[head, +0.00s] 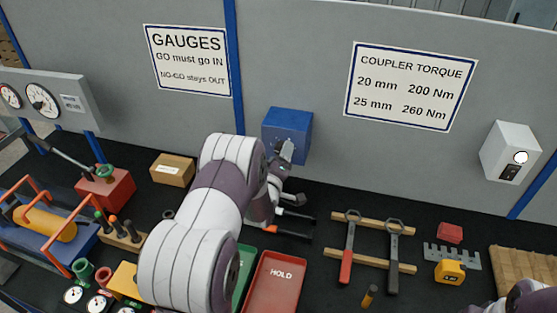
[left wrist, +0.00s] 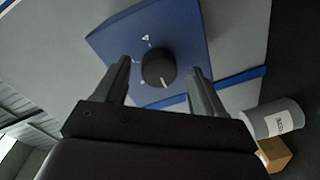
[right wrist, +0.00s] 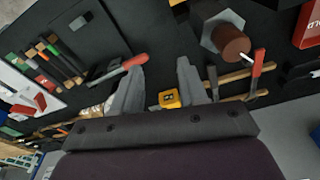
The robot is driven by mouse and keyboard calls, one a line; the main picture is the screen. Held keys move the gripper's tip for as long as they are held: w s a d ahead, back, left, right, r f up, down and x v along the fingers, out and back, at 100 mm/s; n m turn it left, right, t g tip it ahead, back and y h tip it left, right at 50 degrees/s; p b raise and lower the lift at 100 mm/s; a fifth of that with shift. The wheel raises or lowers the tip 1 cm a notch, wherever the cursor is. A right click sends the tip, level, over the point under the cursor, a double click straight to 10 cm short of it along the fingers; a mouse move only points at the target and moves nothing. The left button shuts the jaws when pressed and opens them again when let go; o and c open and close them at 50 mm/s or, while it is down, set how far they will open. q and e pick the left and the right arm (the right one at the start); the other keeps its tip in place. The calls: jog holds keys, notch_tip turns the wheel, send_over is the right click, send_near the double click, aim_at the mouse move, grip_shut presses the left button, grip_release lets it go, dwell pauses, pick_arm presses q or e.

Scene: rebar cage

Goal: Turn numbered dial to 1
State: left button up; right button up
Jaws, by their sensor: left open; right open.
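The numbered dial is a round black knob (left wrist: 158,70) with a pale pointer line, on the face of a blue box (head: 289,130) fixed to the grey wall panel. Small white marks sit around the knob in the left wrist view; I cannot read them. My left gripper (left wrist: 160,80) is open, its fingers on either side of the knob, with a visible gap on both sides. In the head view my left arm and gripper (head: 285,155) hide most of the knob. My right gripper (right wrist: 160,75) is open and empty above the bench, away from the box.
Below the box are a red HOLD tray (head: 275,285) and a wooden rack with wrenches (head: 370,245). A cardboard box (head: 172,169) stands left of my left arm. A yellow tape measure (head: 450,272) lies at the right, and a white switch box (head: 510,152) hangs on the wall.

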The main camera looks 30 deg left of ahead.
pick_arm(q)
jog(key=b+v, duration=0.2)
jog(key=v, duration=1)
jog(key=shift+s+b, duration=0.3)
jog(key=shift+b, duration=0.1)
